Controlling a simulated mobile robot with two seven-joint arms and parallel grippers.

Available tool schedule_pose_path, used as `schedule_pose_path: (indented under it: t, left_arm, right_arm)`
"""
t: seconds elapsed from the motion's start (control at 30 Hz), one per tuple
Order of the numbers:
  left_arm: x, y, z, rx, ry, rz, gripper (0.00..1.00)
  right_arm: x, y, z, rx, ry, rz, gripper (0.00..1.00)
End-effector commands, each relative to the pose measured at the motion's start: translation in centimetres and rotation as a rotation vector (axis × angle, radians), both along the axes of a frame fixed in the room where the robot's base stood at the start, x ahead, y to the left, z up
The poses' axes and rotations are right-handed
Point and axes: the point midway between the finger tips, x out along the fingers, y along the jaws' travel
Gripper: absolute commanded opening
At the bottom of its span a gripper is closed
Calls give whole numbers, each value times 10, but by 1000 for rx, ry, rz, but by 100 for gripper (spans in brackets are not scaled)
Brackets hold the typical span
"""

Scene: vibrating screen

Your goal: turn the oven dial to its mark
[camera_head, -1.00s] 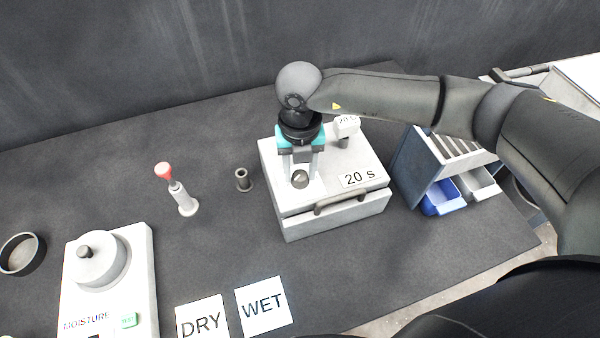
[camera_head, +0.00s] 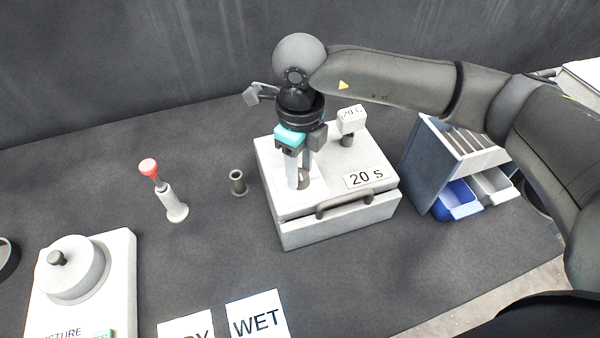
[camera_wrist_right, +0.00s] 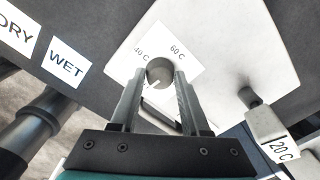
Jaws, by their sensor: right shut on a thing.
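The oven (camera_head: 335,228) is a white box with a "20 S" label and a front handle. Its grey round dial (camera_head: 304,181) is on top, partly hidden by my fingers. In the right wrist view the dial (camera_wrist_right: 160,71) sits on a white plate marked "40 C" and "60 C" (camera_wrist_right: 178,48). A pale line on the dial shows at its lower left, on the "40 C" side. My right gripper (camera_head: 299,184) points down with its fingers on either side of the dial, shut on it. My left gripper is not in view.
A "20 C" sign (camera_head: 351,120) stands on a post at the oven's back right. A blue rack with bins (camera_head: 455,198) is to the right. A red-topped post (camera_head: 172,200), a small tube (camera_head: 238,183) and a moisture meter (camera_head: 110,262) are to the left.

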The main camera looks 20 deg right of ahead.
Motion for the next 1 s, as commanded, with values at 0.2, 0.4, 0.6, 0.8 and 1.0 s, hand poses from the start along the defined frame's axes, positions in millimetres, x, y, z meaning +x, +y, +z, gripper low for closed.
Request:
schedule_pose_path:
  t: [0.2, 0.4, 0.6, 0.8, 1.0]
  left_arm:
    - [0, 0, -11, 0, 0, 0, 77]
    - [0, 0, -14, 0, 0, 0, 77]
    - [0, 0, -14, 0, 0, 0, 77]
    - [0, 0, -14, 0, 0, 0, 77]
    - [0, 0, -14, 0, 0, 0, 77]
  right_arm:
    - [1, 0, -1, 0, -1, 93, 0]
    - [1, 0, 0, -1, -2, 131, 0]
    - [1, 0, 1, 0, -1, 140, 0]
    - [1, 0, 1, -1, -2, 139, 0]
    - [0, 0, 1, 0, -1, 139, 64]
